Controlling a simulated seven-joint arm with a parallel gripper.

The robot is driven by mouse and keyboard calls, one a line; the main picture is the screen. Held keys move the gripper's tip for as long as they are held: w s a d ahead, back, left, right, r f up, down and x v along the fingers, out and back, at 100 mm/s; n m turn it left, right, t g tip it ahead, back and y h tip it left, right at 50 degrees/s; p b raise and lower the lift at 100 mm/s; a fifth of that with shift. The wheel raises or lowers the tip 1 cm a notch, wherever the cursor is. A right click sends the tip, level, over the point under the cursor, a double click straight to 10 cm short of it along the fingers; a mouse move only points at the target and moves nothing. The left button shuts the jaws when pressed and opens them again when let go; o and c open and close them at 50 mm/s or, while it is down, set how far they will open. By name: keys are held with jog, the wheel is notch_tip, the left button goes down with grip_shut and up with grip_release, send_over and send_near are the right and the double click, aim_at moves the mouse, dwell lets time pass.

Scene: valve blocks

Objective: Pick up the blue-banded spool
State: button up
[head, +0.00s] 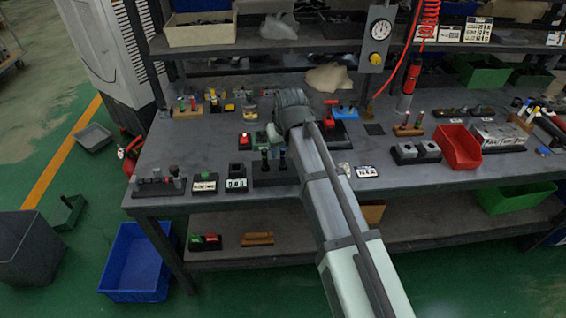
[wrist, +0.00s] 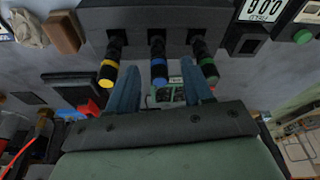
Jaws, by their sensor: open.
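In the wrist view, a dark block (wrist: 160,18) carries three black spools in a row. The blue-banded spool (wrist: 158,66) is the middle one, between the yellow-banded spool (wrist: 108,68) on the left and the green-banded spool (wrist: 207,65) on the right. My gripper (wrist: 159,70) is open, with one blue-grey finger on each side of the blue-banded spool in the picture; I cannot tell contact or depth. In the head view, the block (head: 272,179) shows at the bench's front, with the spools partly visible and their bands too small to read. My arm hides part of that area.
The outer spools stand close to my fingers. Left of the block in the head view are a counter block (head: 236,184) and a labelled block (head: 205,182). A red bin (head: 459,147) is at the right. Bare grey bench (head: 205,145) lies behind the left blocks.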

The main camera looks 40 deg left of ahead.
aim_at(283, 156)
jog(key=shift+x, duration=1.95)
jog(key=shift+c, duration=0.2)
grip_shut()
